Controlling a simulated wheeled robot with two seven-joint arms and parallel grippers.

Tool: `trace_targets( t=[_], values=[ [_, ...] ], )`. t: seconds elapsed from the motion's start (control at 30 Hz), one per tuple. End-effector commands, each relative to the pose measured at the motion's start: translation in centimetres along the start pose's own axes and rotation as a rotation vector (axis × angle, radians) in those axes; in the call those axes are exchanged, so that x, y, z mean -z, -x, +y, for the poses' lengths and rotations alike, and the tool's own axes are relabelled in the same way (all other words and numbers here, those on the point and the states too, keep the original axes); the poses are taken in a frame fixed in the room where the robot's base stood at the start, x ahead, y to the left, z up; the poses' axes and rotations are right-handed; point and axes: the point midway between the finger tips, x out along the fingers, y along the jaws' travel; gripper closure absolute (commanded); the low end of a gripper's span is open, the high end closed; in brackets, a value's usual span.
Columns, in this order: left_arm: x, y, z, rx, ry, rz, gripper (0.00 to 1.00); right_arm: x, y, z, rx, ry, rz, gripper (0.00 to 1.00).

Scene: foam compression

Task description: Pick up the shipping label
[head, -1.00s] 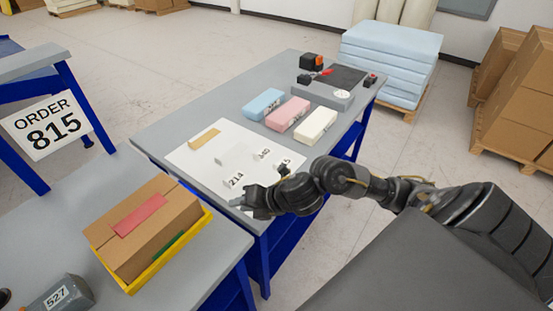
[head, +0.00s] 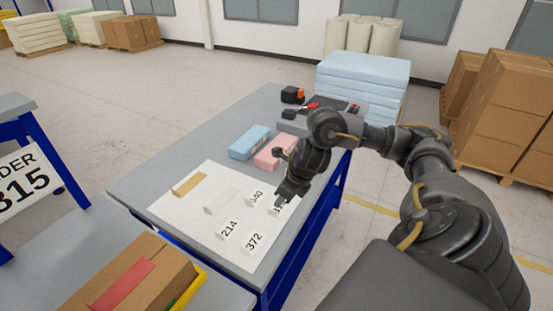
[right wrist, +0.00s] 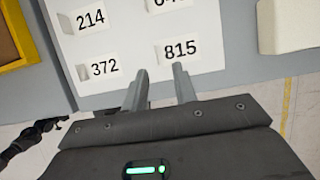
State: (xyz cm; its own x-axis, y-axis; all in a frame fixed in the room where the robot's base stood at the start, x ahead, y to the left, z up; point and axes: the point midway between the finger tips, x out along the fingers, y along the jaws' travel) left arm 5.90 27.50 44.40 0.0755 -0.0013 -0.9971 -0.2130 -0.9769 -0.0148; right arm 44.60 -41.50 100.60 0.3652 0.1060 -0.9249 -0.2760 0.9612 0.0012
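The 815 label (right wrist: 180,50) lies on a white sheet (right wrist: 130,30) and stands just beyond my right fingertips in the right wrist view. In the head view the label (head: 277,211) is mostly hidden by my right gripper (head: 284,197). My right gripper (right wrist: 161,78) is open, its two fingers apart with nothing between them. Labels 214 (right wrist: 91,18) and 372 (right wrist: 104,66) lie to the left on the same sheet. The order sign (head: 25,180) ends in 815, cut by the frame edge. A small dark arm, probably my left (right wrist: 45,130), shows at lower left; its finger state is unclear.
Blue (head: 250,142) and pink (head: 268,157) foam blocks stand behind the sheet. A tan block (head: 189,184) lies on its left part. A cardboard box (head: 135,280) in a yellow tray is on the nearer table. The far left of the sheet's table is clear.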

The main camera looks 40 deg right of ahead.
Motion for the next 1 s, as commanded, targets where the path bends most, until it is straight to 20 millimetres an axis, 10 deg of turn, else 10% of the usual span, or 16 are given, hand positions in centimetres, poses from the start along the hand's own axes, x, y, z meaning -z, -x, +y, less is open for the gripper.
trace_targets(
  t=[1.0],
  values=[
    [1.1, 1.4, -0.1, 0.001, 0.0, 0.014, 0.64, -0.2, -6.9, 0.7, 0.0, 0.002, -0.002, 0.74]
  ],
)
